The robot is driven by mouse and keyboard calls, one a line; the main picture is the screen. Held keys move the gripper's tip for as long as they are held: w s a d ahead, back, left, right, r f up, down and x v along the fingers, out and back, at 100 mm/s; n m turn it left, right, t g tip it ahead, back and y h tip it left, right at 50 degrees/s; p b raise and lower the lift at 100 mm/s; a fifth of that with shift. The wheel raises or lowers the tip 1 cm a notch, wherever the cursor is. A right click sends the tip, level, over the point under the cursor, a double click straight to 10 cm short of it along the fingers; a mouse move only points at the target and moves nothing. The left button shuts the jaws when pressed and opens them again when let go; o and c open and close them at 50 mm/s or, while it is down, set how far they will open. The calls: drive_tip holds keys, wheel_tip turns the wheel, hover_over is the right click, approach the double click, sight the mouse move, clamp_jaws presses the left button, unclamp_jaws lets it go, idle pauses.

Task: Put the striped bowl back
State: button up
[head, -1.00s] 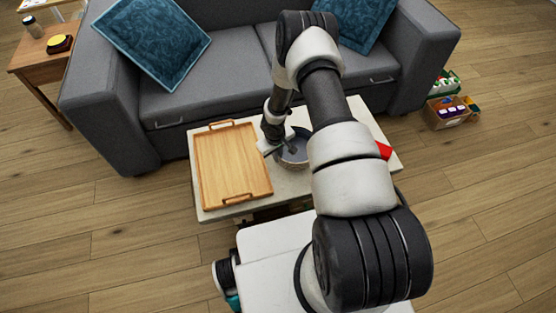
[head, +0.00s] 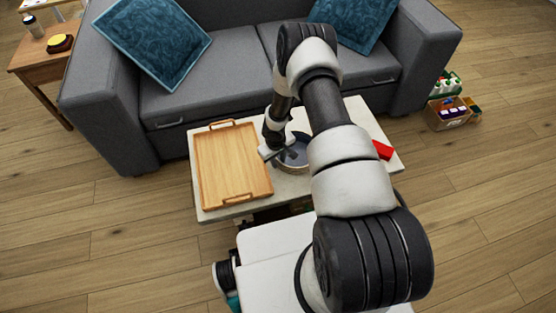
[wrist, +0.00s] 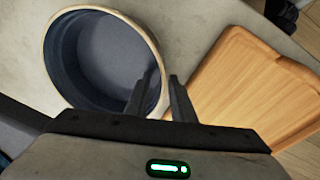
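The striped bowl (head: 291,166) stands on the low table, right of the wooden tray. It has a pale rim and a dark blue-grey inside, and looks empty in the wrist view (wrist: 98,50). Its stripes cannot be made out. My gripper (head: 283,152) is at the bowl's near-left rim in the head view. In the wrist view my gripper's fingers (wrist: 164,80) are apart and straddle the rim, one inside the bowl and one outside. A gap shows between them, so they look open. My arm hides part of the bowl's right side in the head view.
The wooden tray (head: 207,168) with raised handles lies empty on the table (head: 213,211), close beside my gripper. A red object (head: 383,150) lies at the table's right, partly behind my arm. The grey sofa (head: 190,100) stands behind. A side table (head: 35,60) is far left.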

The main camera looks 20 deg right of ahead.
drive_tip(key=s+d+r+m+t+h+p, duration=0.1)
drive_tip(key=d+r+m+t+h+p, duration=0.15)
drive_tip(key=r, duration=4.05)
drive_tip(key=s+r, duration=0.9)
drive_tip(key=r, duration=0.3)
drive_tip(key=s+a+r+m+t+y, duration=0.1)
drive_tip(key=s+a+r+y, duration=0.2)
drive_tip(key=s, duration=0.5)
drive_tip(key=s+a+r+t+y, duration=0.1)
drive_tip(key=s+a+r, duration=0.25)
drive_tip(key=s, duration=0.35)
wheel_tip(320, 180, up, 16)
drive_tip(key=p, duration=1.5)
drive_tip(key=shift+s+d, duration=0.15)
drive_tip(key=shift+d, duration=0.2)
